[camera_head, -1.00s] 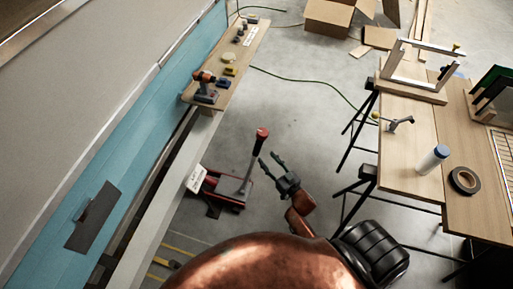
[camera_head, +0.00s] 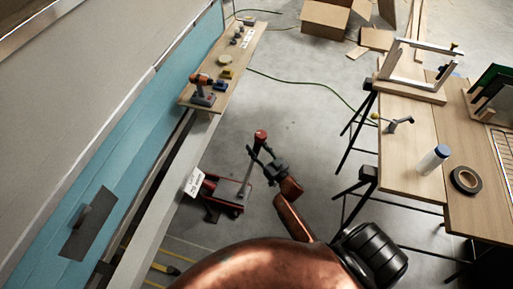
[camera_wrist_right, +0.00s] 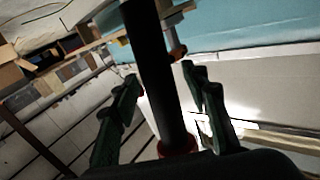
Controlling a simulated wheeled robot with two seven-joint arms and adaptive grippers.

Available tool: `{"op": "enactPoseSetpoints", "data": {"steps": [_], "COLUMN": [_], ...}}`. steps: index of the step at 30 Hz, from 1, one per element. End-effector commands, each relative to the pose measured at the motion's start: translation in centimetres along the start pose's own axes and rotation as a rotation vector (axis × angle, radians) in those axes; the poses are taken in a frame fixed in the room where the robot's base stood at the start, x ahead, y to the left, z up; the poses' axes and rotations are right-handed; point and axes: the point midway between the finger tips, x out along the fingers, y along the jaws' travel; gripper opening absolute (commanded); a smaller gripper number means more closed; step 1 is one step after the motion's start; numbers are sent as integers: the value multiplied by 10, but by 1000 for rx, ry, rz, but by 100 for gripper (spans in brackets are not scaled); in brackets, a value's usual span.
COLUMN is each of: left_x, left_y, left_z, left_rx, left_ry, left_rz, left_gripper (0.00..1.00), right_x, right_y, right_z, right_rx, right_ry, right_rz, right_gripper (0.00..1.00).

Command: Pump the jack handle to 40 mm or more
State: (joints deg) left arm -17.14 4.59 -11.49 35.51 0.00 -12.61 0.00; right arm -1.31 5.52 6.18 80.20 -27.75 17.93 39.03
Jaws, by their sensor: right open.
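The jack (camera_head: 226,193) is a red floor jack standing on the concrete beside the camper's lower edge. Its handle (camera_head: 247,178) rises, tilted to the right, to a red grip at the top (camera_head: 260,136). My right gripper (camera_head: 259,152) is open beside the upper handle, just below the red grip. In the right wrist view the dark handle (camera_wrist_right: 153,75) stands between the two spread fingers of my right gripper (camera_wrist_right: 165,95). I cannot tell whether either finger touches it. My left gripper is not in view.
A white sign (camera_head: 194,182) stands by the jack. A wooden shelf with a drill (camera_head: 203,88) runs along the blue camper side. Workbenches (camera_head: 405,165) stand at right on black trestles. A green cable (camera_head: 310,84) crosses the floor. The floor between jack and benches is clear.

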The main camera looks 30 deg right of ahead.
Motion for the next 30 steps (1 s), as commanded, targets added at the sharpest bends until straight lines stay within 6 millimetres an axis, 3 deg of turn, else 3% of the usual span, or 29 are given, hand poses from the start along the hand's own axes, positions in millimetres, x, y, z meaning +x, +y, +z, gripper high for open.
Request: {"op": "enactPoseSetpoints", "data": {"steps": [18,30], "left_x": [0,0], "left_y": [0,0], "left_z": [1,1], "left_rx": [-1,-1], "left_ry": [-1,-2], "left_rz": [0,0], "left_gripper": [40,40], "right_x": [0,-1], "right_y": [0,0], "right_z": [0,1], "right_rx": [0,1], "right_ry": [0,0], "right_rz": [0,-1], "right_gripper": [0,0]}}
